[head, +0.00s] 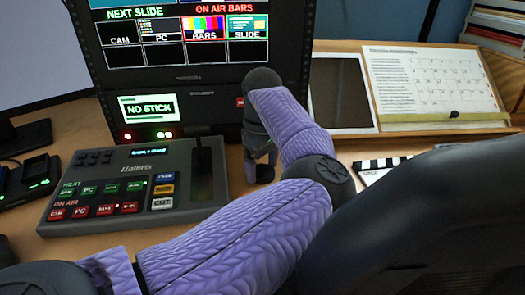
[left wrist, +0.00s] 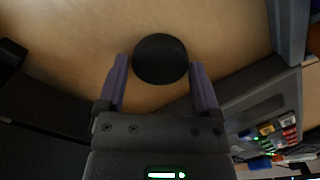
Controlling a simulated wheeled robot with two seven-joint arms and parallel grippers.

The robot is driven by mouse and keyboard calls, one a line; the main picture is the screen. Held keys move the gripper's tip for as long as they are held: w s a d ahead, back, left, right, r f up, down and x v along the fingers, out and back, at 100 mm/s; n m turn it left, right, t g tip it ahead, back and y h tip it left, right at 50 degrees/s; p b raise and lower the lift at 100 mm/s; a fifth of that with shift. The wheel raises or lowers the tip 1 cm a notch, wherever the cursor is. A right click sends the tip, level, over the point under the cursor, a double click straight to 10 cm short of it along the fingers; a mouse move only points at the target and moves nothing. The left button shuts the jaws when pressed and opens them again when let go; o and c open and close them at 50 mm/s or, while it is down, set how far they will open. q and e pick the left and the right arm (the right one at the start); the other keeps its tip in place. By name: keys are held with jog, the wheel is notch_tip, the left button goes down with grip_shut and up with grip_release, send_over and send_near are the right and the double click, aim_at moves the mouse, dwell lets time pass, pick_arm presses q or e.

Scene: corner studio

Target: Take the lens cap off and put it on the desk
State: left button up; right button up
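A round black disc, which looks like the lens cap (left wrist: 160,58), shows in the left wrist view over the wooden desk. I cannot tell whether it sits on a lens or lies on the desk. My left gripper (left wrist: 158,66) is open, with one finger on each side of the disc's near part and gaps between. In the head view my left gripper (head: 256,158) points down beside the switcher, mostly hidden by my purple arm. A dark shape (head: 264,173) below it may be the lens with its cap. My right gripper is not in view.
A switcher panel (head: 130,180) with lit buttons stands left of the gripper. A monitor rack (head: 190,75) rises behind it. Bare desk (left wrist: 215,30) surrounds the disc.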

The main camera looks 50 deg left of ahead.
pick_arm(q)
jog(key=shift+o, duration=0.7)
notch_tip(320, 180, up, 10)
jog(key=p, duration=0.6)
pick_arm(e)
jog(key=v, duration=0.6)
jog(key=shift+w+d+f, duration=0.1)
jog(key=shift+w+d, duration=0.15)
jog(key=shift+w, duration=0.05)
pick_arm(q)
jog(key=shift+f, duration=0.1)
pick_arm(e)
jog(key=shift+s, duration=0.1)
